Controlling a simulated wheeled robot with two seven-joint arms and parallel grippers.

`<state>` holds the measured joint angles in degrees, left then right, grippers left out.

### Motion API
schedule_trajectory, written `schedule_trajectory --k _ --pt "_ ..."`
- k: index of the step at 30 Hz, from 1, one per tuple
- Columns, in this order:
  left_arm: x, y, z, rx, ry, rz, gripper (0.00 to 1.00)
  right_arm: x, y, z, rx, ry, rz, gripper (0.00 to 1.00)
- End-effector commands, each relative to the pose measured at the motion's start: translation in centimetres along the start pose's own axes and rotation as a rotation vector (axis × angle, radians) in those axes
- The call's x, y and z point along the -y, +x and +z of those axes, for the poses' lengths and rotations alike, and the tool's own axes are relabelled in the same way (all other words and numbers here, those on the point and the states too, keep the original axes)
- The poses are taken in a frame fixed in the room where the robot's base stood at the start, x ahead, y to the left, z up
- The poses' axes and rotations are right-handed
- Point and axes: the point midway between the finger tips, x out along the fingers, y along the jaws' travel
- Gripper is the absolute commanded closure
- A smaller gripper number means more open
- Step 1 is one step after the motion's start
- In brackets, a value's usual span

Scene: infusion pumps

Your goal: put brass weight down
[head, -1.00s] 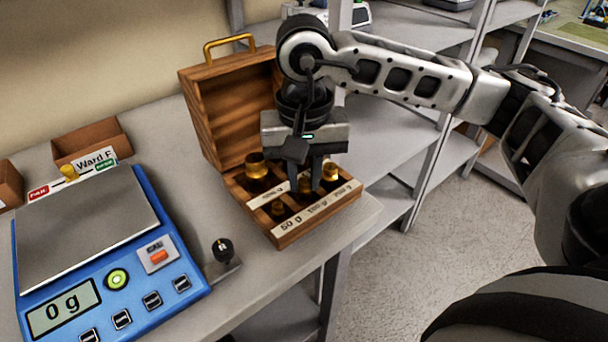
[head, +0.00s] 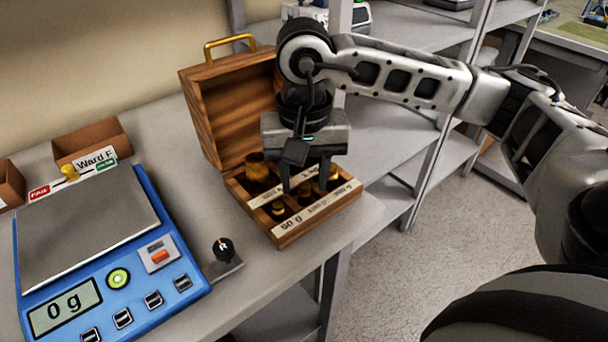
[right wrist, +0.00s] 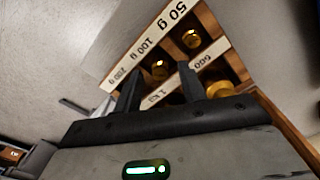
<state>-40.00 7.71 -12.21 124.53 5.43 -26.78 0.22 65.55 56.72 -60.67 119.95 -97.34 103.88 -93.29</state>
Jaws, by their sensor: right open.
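The wooden weight box (head: 238,192) stands open on the bench, with brass weights in its compartments. My right gripper (head: 306,184) points down into the box, open, its fingers apart on either side of a small brass weight (head: 305,196). In the right wrist view this weight (right wrist: 160,70) sits in the middle compartment behind the "100 g" label, between the fingertips (right wrist: 160,78). I cannot tell whether a finger touches it. Another small weight (head: 278,209) sits in the "50 g" compartment. My left gripper is not in view.
A blue scale (head: 182,262) reading 0 g stands at the left, with a small black-knobbed piece (head: 223,250) beside it. Cardboard trays (head: 92,140) are behind it. The box lid (head: 225,115) stands up behind the weights. The bench edge is close right of the box.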

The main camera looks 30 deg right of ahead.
Motion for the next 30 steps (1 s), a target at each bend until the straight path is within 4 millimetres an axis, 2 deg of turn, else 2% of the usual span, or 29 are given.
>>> schedule_trajectory --k 6,12,17,30 --pt "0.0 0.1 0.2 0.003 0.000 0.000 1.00 0.1 -4.0 -0.1 -0.005 -0.001 -0.005 0.59" --pt "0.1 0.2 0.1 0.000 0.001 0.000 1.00 0.1 -6.5 0.0 -0.003 -0.001 -0.003 0.59" --pt "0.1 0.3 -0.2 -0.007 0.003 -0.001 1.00 0.0 -7.0 0.0 -0.002 -0.001 -0.002 0.59" --pt "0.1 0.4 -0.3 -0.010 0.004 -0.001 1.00 0.0 -7.0 0.0 -0.002 -0.001 -0.002 0.59"
